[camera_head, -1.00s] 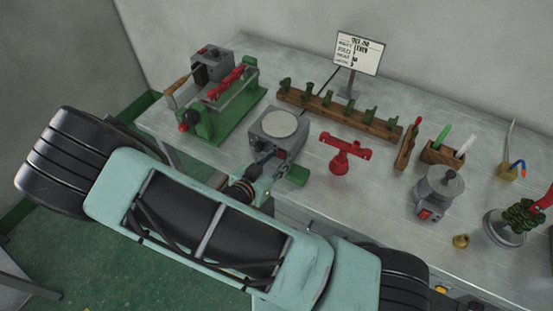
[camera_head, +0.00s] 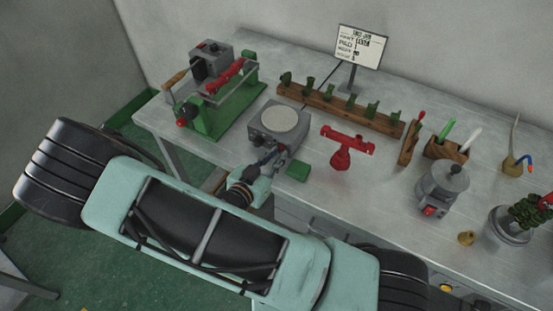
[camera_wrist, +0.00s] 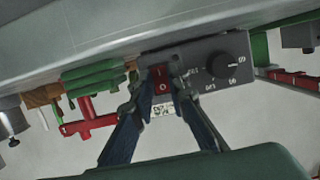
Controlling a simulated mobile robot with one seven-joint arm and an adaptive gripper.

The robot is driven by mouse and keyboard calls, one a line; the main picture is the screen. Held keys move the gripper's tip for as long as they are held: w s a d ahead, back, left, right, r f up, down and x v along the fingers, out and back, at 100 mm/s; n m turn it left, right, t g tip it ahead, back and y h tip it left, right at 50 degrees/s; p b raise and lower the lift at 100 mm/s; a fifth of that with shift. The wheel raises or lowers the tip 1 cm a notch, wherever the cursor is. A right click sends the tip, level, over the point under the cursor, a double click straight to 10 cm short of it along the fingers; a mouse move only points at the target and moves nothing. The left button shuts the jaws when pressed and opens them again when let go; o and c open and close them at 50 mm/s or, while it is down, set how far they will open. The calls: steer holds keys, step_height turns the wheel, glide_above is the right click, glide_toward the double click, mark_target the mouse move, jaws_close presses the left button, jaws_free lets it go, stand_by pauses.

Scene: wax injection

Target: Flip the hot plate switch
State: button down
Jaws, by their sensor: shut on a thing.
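The hot plate (camera_head: 262,141) is a grey box with a round pale top, near the table's front edge. In the wrist view its front panel (camera_wrist: 205,58) appears upside down, with a black knob (camera_wrist: 228,65) and a red rocker switch (camera_wrist: 162,73) marked I and O. My gripper (camera_wrist: 160,88) has one dark finger on each side of the switch, closed on it. Finger contact is hard to make out. In the head view my gripper (camera_head: 270,160) is at the hot plate's front, partly hidden by my arm.
A green machine (camera_head: 225,110) stands left. A wooden rack (camera_head: 345,111) runs behind. A grey pot (camera_head: 440,190) with a red switch stands at the right.

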steer(key=shift+f+t+b, duration=0.4)
steer(key=shift+t+b, duration=0.1)
steer(key=shift+b, duration=0.3)
steer(key=shift+r+h+b, duration=0.1)
steer(key=shift+h+b, duration=0.2)
steer(key=shift+r, duration=0.1)
steer(key=c, duration=1.9)
jaws_free()
steer(key=v, duration=1.2)
